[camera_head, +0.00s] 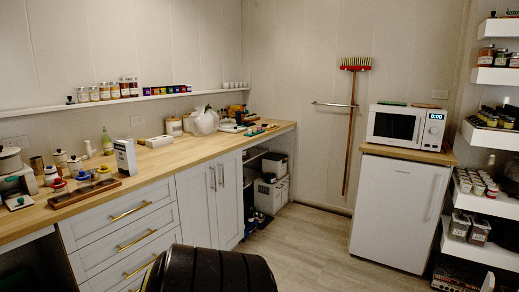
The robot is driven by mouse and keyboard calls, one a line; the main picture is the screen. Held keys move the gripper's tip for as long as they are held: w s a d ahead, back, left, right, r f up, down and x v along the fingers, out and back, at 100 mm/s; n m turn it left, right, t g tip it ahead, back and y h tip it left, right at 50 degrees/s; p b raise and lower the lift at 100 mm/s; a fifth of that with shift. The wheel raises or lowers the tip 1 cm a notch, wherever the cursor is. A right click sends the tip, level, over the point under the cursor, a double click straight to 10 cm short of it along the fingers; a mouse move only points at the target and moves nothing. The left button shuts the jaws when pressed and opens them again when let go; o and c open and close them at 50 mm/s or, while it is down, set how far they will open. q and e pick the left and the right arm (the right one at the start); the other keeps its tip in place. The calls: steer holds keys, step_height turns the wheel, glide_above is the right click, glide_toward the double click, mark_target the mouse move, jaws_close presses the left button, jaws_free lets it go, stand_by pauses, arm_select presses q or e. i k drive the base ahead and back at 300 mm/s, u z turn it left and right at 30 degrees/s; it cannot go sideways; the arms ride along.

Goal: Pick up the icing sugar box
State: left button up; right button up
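A white upright box (125,157) with small dark print stands near the front edge of the left wooden counter, just right of a wooden tray. Its print is too small to read, so I cannot tell for sure that it is the icing sugar box. Neither of my grippers shows in the head view.
The wooden counter (170,158) has a bare stretch right of the upright box. A wooden tray (86,192) and several lidded jars crowd its left. A white microwave (406,125) sits on a small fridge (395,208). The floor (310,245) between is clear.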

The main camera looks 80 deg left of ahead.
mark_target(124, 148)
steer(key=u, duration=3.55)
steer(key=i, duration=0.15)
steer(key=u, duration=0.05)
